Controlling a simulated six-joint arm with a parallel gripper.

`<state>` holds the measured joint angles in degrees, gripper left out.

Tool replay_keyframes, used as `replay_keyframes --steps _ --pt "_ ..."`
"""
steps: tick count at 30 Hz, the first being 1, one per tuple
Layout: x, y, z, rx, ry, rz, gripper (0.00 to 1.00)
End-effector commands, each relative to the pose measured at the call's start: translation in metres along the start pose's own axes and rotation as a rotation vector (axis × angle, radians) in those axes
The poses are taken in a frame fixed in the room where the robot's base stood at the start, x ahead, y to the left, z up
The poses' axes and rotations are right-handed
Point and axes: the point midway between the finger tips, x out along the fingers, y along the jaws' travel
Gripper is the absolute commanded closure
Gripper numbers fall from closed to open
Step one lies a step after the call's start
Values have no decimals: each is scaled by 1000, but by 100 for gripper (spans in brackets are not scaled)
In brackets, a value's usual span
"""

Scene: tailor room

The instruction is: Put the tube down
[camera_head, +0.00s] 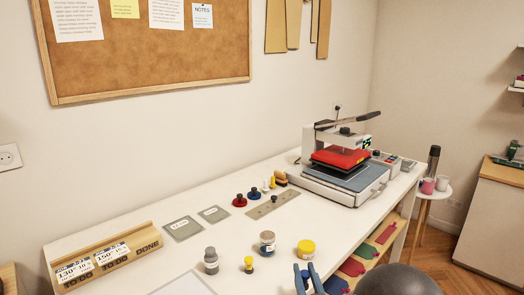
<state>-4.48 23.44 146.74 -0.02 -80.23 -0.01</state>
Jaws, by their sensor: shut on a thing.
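My gripper (306,273) shows at the bottom edge of the head view, with two blue fingers pointing up by the front edge of the white table (212,240). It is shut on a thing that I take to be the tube. The rest of the gripper is cut off by the frame.
A wooden rack (125,252) is left, a heat press (345,165) right.

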Motion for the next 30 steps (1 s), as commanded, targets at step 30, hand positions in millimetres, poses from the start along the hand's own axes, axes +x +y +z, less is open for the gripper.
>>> replay_keyframes --steps 30 --pt "-48 35 64 0 0 79 100"
